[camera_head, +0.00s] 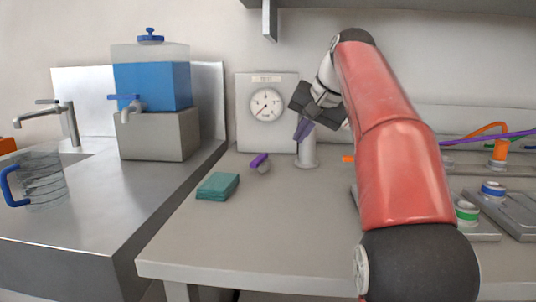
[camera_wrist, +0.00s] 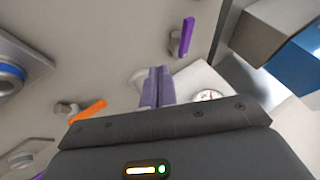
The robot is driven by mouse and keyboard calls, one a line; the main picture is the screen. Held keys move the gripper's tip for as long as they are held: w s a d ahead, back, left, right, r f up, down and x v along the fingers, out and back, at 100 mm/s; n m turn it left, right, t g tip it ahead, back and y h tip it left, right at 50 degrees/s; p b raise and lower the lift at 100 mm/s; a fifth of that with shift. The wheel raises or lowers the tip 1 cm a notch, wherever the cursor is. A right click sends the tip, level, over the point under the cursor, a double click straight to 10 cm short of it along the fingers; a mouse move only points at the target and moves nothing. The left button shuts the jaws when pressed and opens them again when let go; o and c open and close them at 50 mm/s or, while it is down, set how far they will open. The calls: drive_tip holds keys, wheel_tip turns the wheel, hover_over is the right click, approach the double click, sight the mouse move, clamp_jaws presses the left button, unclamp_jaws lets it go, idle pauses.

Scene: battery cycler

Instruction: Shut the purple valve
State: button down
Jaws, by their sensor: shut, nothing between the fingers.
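The purple valve has a bar-shaped purple handle (camera_head: 258,160) on a short grey stub, on the worktop in front of the gauge panel. In the wrist view the purple handle (camera_wrist: 187,37) lies beyond and to the right of my fingertips, with its grey body beside it. My gripper (camera_head: 301,135) is to the right of the valve and above the worktop, apart from it. Its two lavender fingers (camera_wrist: 158,73) are together with nothing between them. A pale upright post (camera_head: 307,155) stands just behind and below my fingers.
A gauge panel (camera_head: 266,135) stands behind the valve. An orange valve handle (camera_wrist: 87,111) is on the other side of the post. A teal cloth or pad (camera_head: 218,186) lies left of the purple valve. A blue dispenser (camera_head: 152,85) and sink counter are at left.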

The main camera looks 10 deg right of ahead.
sight(259, 160)
drive_tip(key=shift+s, duration=0.1)
drive_tip(key=x, duration=1)
drive_tip(key=shift+b, duration=0.35)
drive_tip(key=shift+w+a+p, duration=0.15)
drive_tip(key=shift+w+a, duration=0.15)
drive_tip(key=shift+a, duration=0.3)
drive_tip(key=shift+w+a+p, duration=0.15)
drive_tip(key=shift+w+a, duration=0.2)
drive_tip(key=shift+a, duration=0.2)
drive_tip(key=shift+w+a, duration=0.4)
drive_tip(key=shift+a, duration=0.2)
drive_tip(key=shift+s, duration=0.1)
